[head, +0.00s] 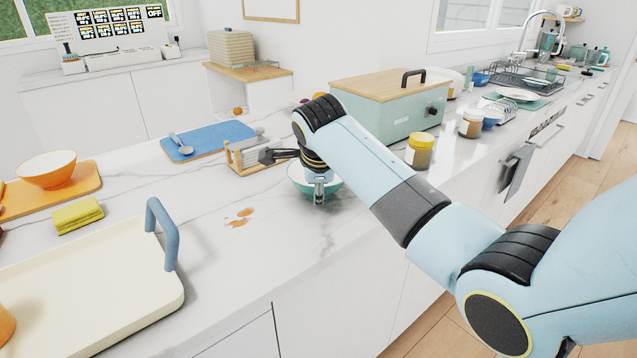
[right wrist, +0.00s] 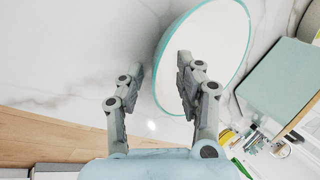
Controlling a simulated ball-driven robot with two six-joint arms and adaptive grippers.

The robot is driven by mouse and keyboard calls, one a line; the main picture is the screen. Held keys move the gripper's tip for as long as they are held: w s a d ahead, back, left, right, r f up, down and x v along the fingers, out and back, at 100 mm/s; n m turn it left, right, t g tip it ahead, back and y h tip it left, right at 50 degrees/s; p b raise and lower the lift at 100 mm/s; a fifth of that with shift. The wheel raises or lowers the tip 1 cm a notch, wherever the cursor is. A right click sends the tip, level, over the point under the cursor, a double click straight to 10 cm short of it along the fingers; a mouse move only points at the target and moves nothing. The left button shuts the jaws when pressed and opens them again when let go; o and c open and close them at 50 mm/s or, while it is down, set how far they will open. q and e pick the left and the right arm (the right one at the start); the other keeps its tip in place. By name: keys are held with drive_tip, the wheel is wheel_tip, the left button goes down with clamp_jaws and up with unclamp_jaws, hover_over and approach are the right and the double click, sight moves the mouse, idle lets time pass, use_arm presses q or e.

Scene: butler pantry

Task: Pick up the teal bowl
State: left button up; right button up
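The teal bowl (head: 331,188), white inside, stands upright on the marble counter below my right wrist in the head view. My right gripper (head: 319,198) points down at it and hides part of it. In the right wrist view the bowl (right wrist: 222,60) fills the upper right. My right gripper (right wrist: 160,65) is open there, one finger over the bowl's inside and the other outside its rim. The near rim lies between the fingers; I cannot tell whether either touches it. My left gripper is not in view.
A wooden rack (head: 238,165) stands just left of the bowl. A teal box with a wooden lid (head: 375,88) and a yellow jar (head: 420,152) stand behind it and to its right. A cream tray (head: 90,285) lies front left. Brown stains (head: 240,217) mark the otherwise clear counter between.

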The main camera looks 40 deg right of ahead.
drive_tip(key=shift+x, duration=1.05)
drive_tip(key=shift+s, duration=0.1)
drive_tip(key=shift+c, duration=0.3)
clamp_jaws()
